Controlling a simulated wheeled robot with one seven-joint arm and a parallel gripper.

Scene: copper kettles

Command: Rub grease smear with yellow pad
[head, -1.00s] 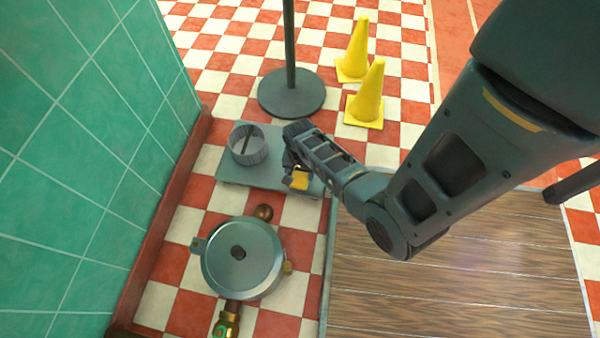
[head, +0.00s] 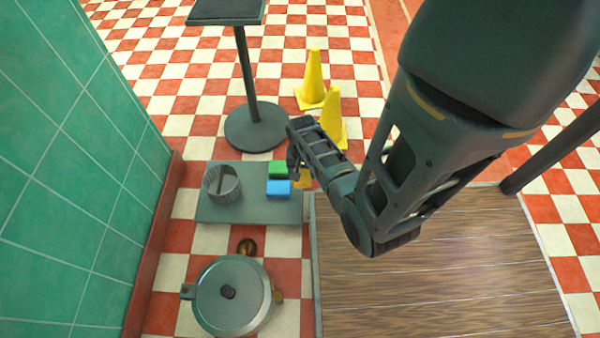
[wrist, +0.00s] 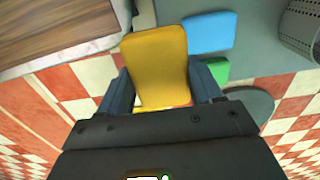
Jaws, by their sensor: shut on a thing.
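My gripper (wrist: 160,92) is shut on the yellow pad (wrist: 157,62), which sits between the two fingers in the wrist view. In the head view the yellow pad (head: 304,179) shows only partly, behind my gripper (head: 297,172), at the right end of the grey tray (head: 240,213). The pad is held near the tray's right edge; I cannot tell its height exactly. No grease smear can be made out in either view.
A blue pad (head: 278,188), a green pad (head: 278,168) and a grey bin (head: 222,184) are on the tray. A lidded pot (head: 232,295) stands in front, a stand (head: 254,127) and yellow cones (head: 314,78) behind. A green tiled wall (head: 60,180) is left, a wooden platform (head: 430,285) right.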

